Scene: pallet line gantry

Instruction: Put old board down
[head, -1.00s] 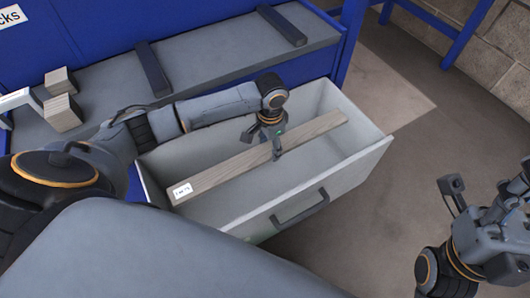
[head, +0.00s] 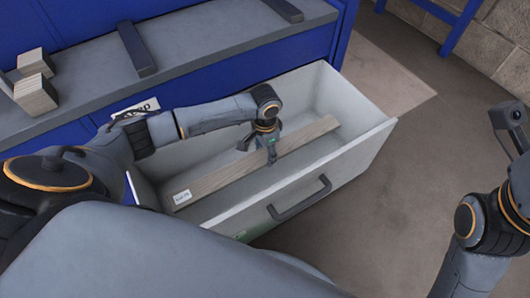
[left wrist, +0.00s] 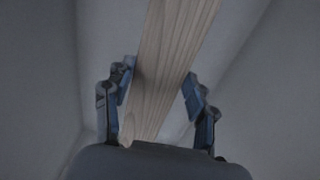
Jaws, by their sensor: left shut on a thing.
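The old board (head: 225,178) is a long pale wooden plank with a small white label on its left end. It lies lengthwise inside the open grey drawer (head: 356,152), below the rim. My left gripper (head: 271,160) reaches down into the drawer and is shut on the board near its middle. In the left wrist view the board (left wrist: 172,55) runs between the two blue-padded fingers (left wrist: 160,97). I cannot tell whether the board's underside touches the drawer floor. My right arm shows at the right edge, but its gripper fingers are out of the picture.
The drawer has a dark handle (head: 300,199) on its front and belongs to a blue cabinet (head: 220,85). Above it is a grey shelf (head: 200,50) with dark crossbars and wooden blocks (head: 35,88) at the left. The floor right of the drawer is clear.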

